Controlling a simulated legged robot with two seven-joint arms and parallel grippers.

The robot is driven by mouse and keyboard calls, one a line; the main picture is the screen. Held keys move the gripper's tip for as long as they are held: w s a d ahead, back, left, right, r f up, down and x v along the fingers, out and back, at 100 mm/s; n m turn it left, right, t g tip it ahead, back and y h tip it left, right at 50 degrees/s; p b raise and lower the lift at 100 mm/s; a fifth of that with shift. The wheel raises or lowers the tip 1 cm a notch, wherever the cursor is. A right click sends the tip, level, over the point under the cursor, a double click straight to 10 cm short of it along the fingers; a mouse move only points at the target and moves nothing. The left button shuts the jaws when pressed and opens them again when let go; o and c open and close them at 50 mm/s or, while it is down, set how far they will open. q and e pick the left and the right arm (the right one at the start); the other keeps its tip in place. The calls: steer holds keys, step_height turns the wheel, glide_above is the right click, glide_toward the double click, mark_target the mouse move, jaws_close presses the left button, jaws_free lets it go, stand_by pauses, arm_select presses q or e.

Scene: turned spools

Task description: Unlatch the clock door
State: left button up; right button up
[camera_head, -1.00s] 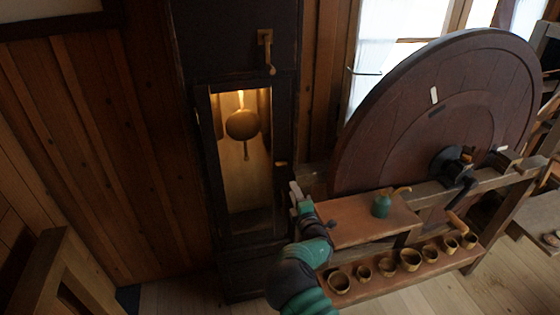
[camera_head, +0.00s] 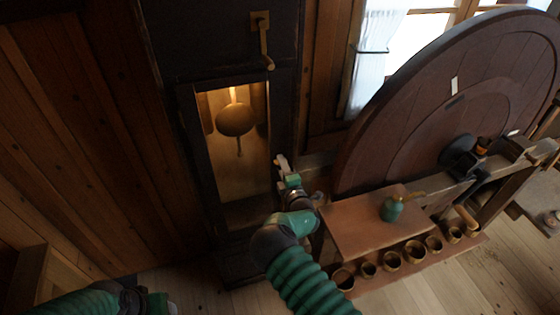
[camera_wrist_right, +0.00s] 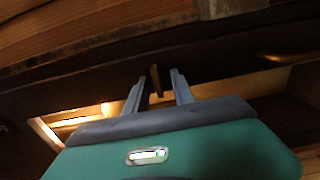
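The tall dark clock case (camera_head: 180,50) stands against the wall. Its narrow door (camera_head: 202,150) looks shut, with a lit brass pendulum (camera_head: 235,119) behind it. My right gripper (camera_head: 281,162) is at the door's right edge. In the right wrist view its two fingers (camera_wrist_right: 157,86) are apart, with a small brown latch tab (camera_wrist_right: 155,80) between or just beyond their tips. I cannot tell whether they touch it. In the head view the gripper hides the latch. My left arm shows at the bottom left; its fingers cannot be made out.
A brass crank handle (camera_head: 263,42) sits above the door. To the right are a big wooden wheel (camera_head: 400,130), a bench (camera_head: 365,225) with a green oil can (camera_head: 391,209), and a shelf with several small cups (camera_head: 391,259). Floor left of the clock is clear.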

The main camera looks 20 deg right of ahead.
steer(key=shift+s+r, duration=0.2)
steer(key=shift+s, duration=0.1)
steer(key=shift+c, duration=1.4)
jaws_close()
arm_select(q)
steer(key=shift+s+r, duration=0.1)
steer(key=shift+s, duration=0.3)
steer(key=shift+f, duration=0.2)
steer(key=s+b+x, duration=0.3)
steer(key=b+x, duration=0.9)
steer(key=b, duration=0.1)
steer(key=shift+f, duration=0.7)
arm_select(e)
steer(key=shift+f+m, duration=0.15)
steer(key=shift+m, duration=8.85)
arm_select(q)
steer(key=shift+w+b, duration=0.1)
steer(key=shift+b, duration=0.2)
